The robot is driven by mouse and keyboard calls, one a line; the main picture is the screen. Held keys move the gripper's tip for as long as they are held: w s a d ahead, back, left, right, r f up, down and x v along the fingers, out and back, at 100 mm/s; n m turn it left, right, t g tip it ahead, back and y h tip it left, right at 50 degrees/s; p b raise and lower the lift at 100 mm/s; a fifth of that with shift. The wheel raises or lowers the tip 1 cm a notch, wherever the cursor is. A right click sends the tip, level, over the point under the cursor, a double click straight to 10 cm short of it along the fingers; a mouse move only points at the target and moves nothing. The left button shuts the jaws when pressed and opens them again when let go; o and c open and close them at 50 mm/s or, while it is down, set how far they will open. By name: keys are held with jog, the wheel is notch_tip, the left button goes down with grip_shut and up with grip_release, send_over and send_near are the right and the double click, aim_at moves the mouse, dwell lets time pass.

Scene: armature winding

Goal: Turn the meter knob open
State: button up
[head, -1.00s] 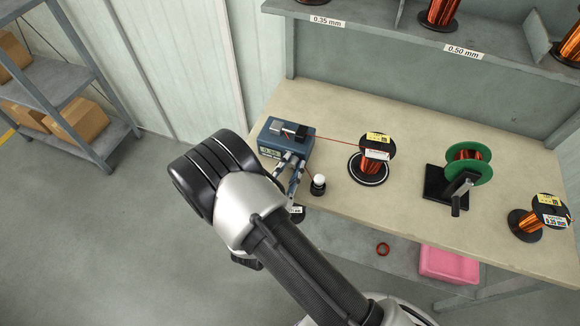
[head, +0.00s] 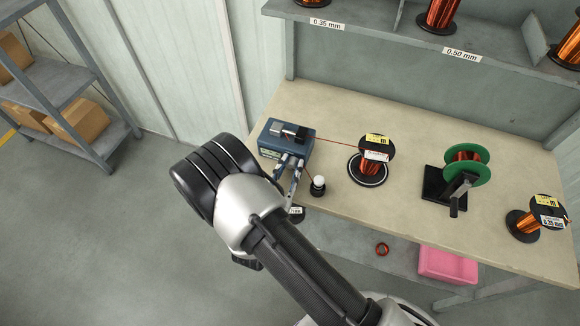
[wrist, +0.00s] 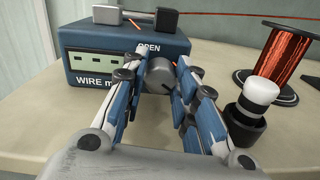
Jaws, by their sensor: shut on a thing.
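The blue wire meter (head: 272,145) stands at the left end of the bench, and its front with a display and the word OPEN shows in the wrist view (wrist: 85,62). Its grey round knob (wrist: 159,73) is on the front face, below the word OPEN. My gripper (wrist: 160,82) is shut on the knob, with one finger on either side of it. In the head view my gripper (head: 288,165) reaches the meter's front, and the knob is hidden there. A dark line on the knob slants; its exact angle is hard to tell.
A black post with a white cap (head: 318,186) stands close to the right of my gripper. A copper wire spool (head: 369,166) sits beyond it, with a red wire running to the meter. A green spool on a winder (head: 466,164) is farther right.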

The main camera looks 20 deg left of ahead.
jog(key=n+p, duration=0.1)
jog(key=n, duration=0.4)
jog(key=shift+n, duration=0.3)
dwell(0.4)
jog(key=o, duration=1)
jog(key=shift+o, duration=0.2)
jog(key=s+a, duration=0.1)
jog(key=s, duration=1.1)
jog(key=shift+f, duration=0.15)
